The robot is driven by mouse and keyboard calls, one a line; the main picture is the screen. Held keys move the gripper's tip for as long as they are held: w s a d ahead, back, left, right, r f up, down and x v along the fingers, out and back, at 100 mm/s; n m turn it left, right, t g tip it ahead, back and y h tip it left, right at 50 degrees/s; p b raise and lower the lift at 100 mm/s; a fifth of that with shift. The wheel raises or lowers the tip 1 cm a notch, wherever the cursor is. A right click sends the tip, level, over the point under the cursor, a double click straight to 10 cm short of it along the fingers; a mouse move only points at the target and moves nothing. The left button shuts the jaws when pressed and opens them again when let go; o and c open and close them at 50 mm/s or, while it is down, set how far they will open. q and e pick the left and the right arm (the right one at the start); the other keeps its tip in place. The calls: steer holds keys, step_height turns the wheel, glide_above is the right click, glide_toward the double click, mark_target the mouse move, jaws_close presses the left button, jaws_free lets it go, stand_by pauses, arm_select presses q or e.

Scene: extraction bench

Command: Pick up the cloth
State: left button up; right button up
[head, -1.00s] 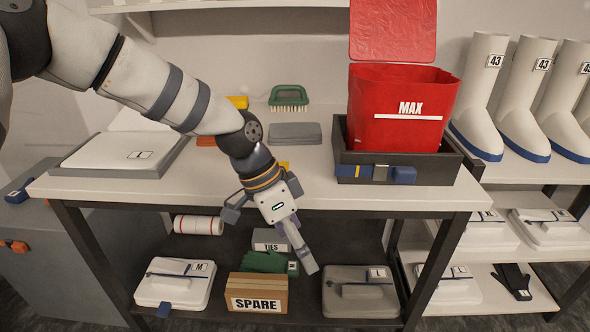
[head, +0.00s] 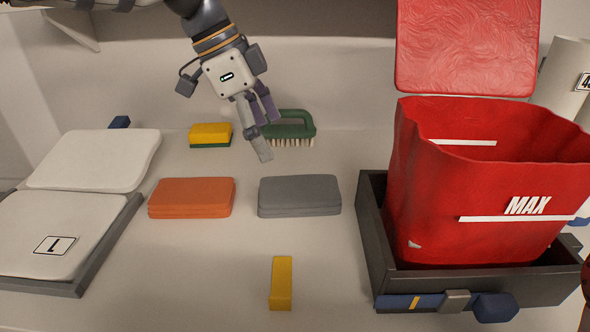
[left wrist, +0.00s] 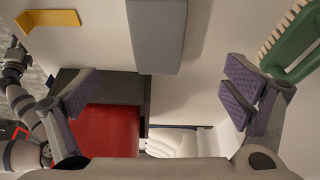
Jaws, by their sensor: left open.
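Two folded, cloth-like pads lie flat on the bench in the head view: a grey one (head: 300,196) and an orange one (head: 191,198) to its left. The frames do not show which is the cloth meant. My left gripper (head: 267,133) is open and empty, above the bench just behind the grey pad, apart from it. In the left wrist view the grey pad (left wrist: 157,35) is at the top centre, beyond the spread fingers (left wrist: 160,95). Part of my other arm shows small at the left edge there; its jaws are unclear.
A green brush (head: 290,127) and a yellow sponge (head: 210,134) lie at the back. A yellow angled piece (head: 281,284) lies in front. A red MAX bin (head: 470,205) in a dark tray (head: 376,250) stands right. White pads (head: 60,235) lie left. The front middle is mostly clear.

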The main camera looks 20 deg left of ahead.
arm_select(q)
glide_above(297, 188)
steer(key=s+a, duration=0.2)
steer(key=f, duration=0.5)
steer(key=shift+w+a, duration=0.1)
steer(key=shift+a, duration=0.1)
steer(key=x, duration=0.6)
steer(key=shift+w+f+b, duration=0.15)
steer(key=shift+w+b, duration=0.25)
steer(key=shift+w, duration=0.05)
steer(key=c, duration=1.3)
